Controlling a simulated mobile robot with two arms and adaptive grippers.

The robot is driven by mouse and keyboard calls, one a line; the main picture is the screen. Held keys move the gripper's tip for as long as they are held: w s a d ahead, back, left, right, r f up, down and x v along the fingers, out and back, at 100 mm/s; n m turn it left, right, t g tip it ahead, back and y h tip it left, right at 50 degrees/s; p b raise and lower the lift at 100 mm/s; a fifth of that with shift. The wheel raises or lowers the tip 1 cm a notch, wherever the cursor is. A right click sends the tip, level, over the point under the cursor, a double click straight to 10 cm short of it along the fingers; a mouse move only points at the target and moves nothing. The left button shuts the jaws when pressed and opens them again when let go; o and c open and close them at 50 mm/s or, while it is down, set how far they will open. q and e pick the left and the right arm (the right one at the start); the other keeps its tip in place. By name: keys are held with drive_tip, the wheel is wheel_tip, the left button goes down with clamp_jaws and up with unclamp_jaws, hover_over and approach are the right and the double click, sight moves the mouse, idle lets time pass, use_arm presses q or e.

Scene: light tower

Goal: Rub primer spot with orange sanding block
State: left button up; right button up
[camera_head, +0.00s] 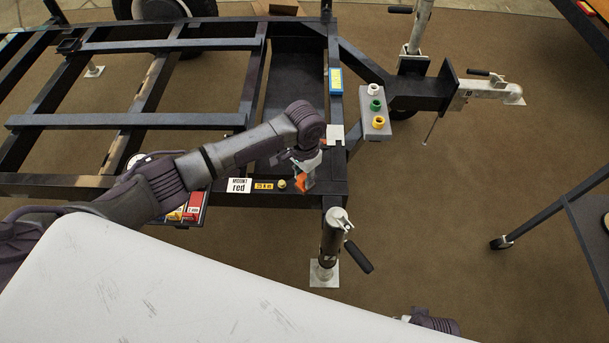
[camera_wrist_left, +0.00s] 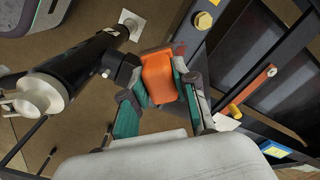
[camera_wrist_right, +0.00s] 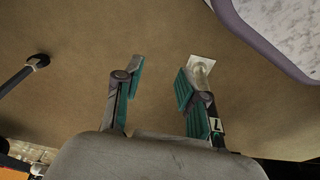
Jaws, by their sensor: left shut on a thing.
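My left gripper (camera_head: 306,166) is shut on the orange sanding block (camera_wrist_left: 158,76), which sits between its teal-lined fingers in the left wrist view. In the head view the block (camera_head: 303,184) hangs at the front corner of the dark trailer frame (camera_head: 230,186); I cannot tell whether it touches the frame. A pale patch (camera_head: 336,134), perhaps the primer spot, lies on the frame's right beam behind the gripper. It also shows in the left wrist view (camera_wrist_left: 227,122). My right gripper (camera_wrist_right: 158,88) is open and empty over the brown floor.
A blue box (camera_head: 336,81) sits farther back on the same beam. A jack (camera_head: 333,240) with a handle stands below the front corner.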

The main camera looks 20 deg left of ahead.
use_arm(q)
wheel_tip(320, 180, down, 2)
drive_tip(key=shift+f+b, duration=0.1)
drive_tip(key=shift+b, duration=1.05)
drive_tip(key=shift+f+b, duration=0.8)
drive_tip(key=shift+b, duration=0.2)
drive_tip(key=shift+f, duration=0.15)
use_arm(e)
wheel_tip(320, 180, up, 17)
drive_tip(key=t, duration=0.1)
drive_tip(key=shift+s+d+f, duration=0.15)
use_arm(q)
drive_tip(key=shift+f+b, duration=0.45)
drive_tip(key=shift+f, duration=0.55)
use_arm(e)
drive_tip(key=shift+f, duration=0.3)
use_arm(q)
drive_tip(key=shift+w, duration=0.1)
